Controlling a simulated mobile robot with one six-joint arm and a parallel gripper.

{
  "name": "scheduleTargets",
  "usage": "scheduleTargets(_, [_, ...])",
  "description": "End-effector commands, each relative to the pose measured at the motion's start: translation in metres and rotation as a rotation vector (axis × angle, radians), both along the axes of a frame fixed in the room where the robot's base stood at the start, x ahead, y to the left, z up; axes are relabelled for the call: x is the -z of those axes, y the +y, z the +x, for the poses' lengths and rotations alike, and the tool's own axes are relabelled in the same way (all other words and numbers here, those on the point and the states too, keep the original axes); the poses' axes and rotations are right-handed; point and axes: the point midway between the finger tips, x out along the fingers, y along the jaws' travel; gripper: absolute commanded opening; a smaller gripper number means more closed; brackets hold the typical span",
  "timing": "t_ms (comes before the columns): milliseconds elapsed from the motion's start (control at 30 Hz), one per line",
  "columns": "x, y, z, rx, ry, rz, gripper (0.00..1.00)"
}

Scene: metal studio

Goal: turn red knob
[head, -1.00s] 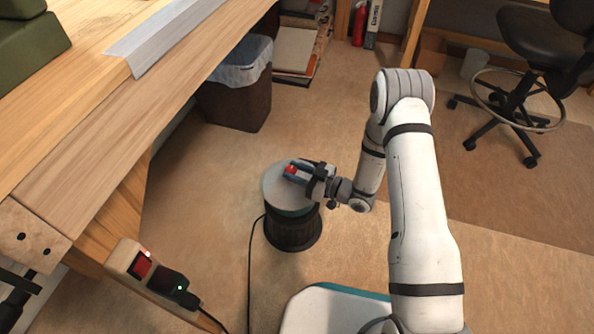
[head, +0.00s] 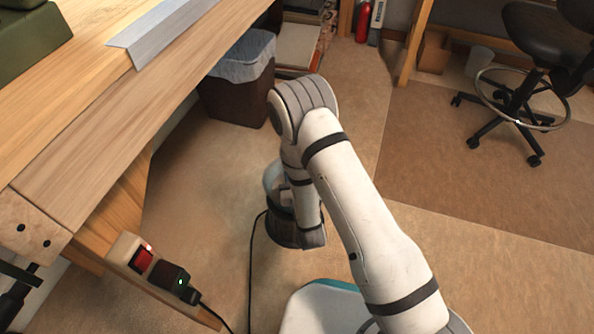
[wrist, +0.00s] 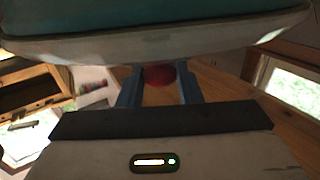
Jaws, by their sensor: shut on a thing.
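The red knob (wrist: 160,76) shows in the wrist view, between the two blue-grey fingers of my gripper (wrist: 159,84). My gripper is shut on it. A pale rounded body with a teal part (wrist: 100,40) fills the top of the wrist view, close to the knob. In the head view my arm hides the knob and gripper. The round pedestal (head: 274,182) with its pale top and dark ribbed base (head: 283,232) is partly hidden behind my arm.
A wooden workbench (head: 90,140) runs along the left, with a red-lit switch box (head: 143,260) at its front end. A dark bin (head: 238,98) stands behind the pedestal. A black cable (head: 249,275) lies on the floor. A wheeled chair (head: 540,40) is at the back right.

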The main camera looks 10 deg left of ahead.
Motion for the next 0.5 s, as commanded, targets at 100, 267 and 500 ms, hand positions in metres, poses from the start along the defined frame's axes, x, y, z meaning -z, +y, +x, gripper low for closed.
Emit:
scheduleTargets(100, [0.001, 0.0079, -0.0031, 0.094, -0.001, 0.005, 0.09])
scheduleTargets(267, [0.0005, 0.0108, -0.0033, 0.247, -0.001, 0.007, 0.09])
scheduleTargets(500, [0.0003, 0.0146, -0.0029, 0.476, 0.0, 0.009, 0.09])
